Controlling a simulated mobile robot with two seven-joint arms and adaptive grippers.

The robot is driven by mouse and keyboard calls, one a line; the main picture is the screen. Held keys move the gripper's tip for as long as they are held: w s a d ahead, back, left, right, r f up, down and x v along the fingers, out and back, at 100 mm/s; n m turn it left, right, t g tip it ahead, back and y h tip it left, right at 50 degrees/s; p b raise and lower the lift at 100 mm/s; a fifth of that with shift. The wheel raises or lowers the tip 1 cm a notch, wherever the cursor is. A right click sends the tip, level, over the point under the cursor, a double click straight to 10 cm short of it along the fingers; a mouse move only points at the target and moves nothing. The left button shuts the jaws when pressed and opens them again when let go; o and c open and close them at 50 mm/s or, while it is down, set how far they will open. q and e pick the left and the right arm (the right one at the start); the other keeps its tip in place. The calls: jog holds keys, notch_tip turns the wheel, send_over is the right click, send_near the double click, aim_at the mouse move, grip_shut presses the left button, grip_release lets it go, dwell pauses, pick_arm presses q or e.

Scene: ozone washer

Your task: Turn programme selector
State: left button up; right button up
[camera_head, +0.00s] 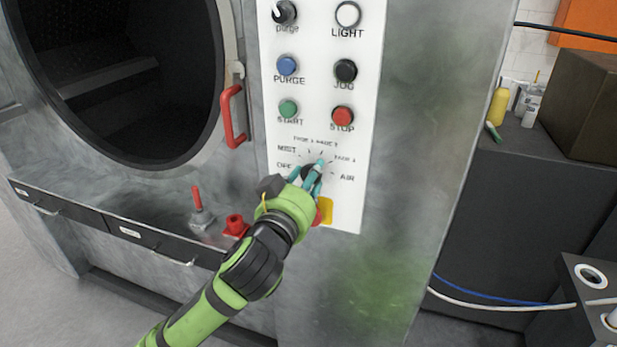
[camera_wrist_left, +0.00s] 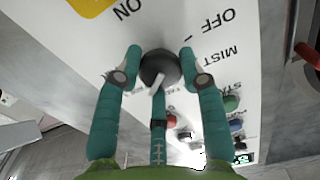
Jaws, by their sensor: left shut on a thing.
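The programme selector (camera_head: 308,171) is a dark round knob low on the white control panel (camera_head: 348,205), among printed labels such as OFF, MIST and AIR. In the head view it is mostly hidden by my gripper. In the left wrist view the knob (camera_wrist_left: 160,66) shows a pale pointer on its lower side. My left gripper (camera_head: 314,178) has teal fingers and is shut on the knob. In the left wrist view the gripper (camera_wrist_left: 160,70) has one finger on each side of the knob and a third below it. My right gripper is not in view.
Above are the green START button (camera_head: 288,109), red STOP button (camera_head: 342,116), blue PURGE button (camera_head: 288,65) and black JOG button (camera_head: 346,70). A red door handle (camera_head: 233,116) stands out at left. A red-handled lever (camera_head: 199,208) and a red fitting (camera_head: 236,225) sit on the ledge.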

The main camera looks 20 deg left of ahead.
pick_arm(q)
jog(key=shift+f+m+p, duration=0.25)
jog(key=shift+m+p, duration=0.25)
jog(key=shift+m, duration=0.5)
jog(key=o, duration=1.1)
jog(key=shift+o, duration=0.2)
jog(key=shift+r, duration=0.1)
